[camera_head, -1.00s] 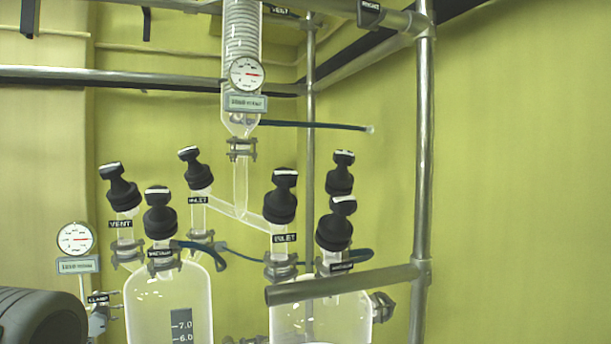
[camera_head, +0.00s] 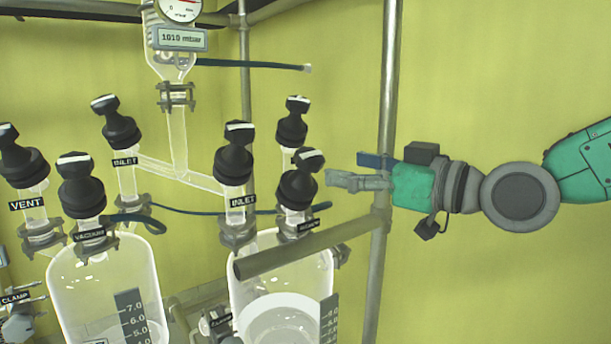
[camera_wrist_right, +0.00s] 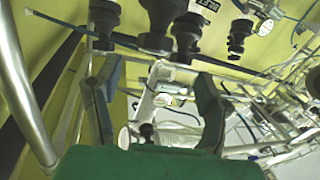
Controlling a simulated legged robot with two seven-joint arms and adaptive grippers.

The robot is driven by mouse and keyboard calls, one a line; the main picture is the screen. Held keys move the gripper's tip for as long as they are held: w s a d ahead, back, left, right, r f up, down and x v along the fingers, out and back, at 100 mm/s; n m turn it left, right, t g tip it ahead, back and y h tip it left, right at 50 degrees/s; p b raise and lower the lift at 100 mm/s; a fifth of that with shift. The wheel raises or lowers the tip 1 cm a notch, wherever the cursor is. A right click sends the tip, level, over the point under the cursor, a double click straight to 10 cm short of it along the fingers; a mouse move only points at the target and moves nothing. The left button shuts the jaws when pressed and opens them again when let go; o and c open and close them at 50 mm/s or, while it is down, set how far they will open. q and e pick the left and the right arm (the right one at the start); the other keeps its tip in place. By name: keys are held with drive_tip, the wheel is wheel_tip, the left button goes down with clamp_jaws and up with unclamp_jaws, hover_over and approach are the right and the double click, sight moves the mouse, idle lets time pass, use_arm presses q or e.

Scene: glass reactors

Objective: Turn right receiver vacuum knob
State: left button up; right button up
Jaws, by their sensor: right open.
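The right receiver (camera_head: 247,285) is a clear glass vessel with black knobs on its necks. Its front right knob (camera_head: 297,192) is black with a white bar on top, above a small tilted label (camera_head: 308,225) that is hard to read; the left receiver's matching knob reads VACUUM. My right gripper (camera_head: 343,170) is open and empty, just right of that knob and apart from it, pointing left. In the right wrist view its two fingers (camera_wrist_right: 157,75) stand wide apart, with several black knobs beyond, near the top edge. My left gripper is out of view.
The INLET knob (camera_head: 233,160) and a back knob (camera_head: 292,122) stand close to the front right knob. A vertical metal post (camera_head: 389,80) is beside my right gripper. A slanted metal bar (camera_head: 300,248) crosses in front of the receiver. The left receiver (camera_head: 105,275) stands to the left.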

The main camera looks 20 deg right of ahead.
sight(322, 160)
drive_tip(key=x, duration=0.4)
drive_tip(key=shift+a+p, duration=0.15)
drive_tip(key=shift+p, duration=0.25)
drive_tip(key=w, duration=0.2)
drive_tip(key=w+p, duration=0.1)
drive_tip(key=shift+w+a, duration=0.2)
drive_tip(key=shift+a, duration=0.1)
drive_tip(key=shift+w, duration=0.55)
drive_tip(key=shift+a, duration=0.8)
drive_tip(key=shift+c, duration=0.8)
drive_tip(key=shift+a, duration=0.1)
drive_tip(key=c, duration=1)
drive_tip(key=shift+w+f, duration=0.15)
drive_tip(key=shift+c, duration=0.2)
use_arm(q)
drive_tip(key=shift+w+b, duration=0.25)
drive_tip(key=shift+b, duration=0.35)
use_arm(e)
drive_tip(key=shift+m+t+h, duration=0.5)
drive_tip(key=shift+m+h, duration=0.3)
drive_tip(key=shift+m, duration=0.2)
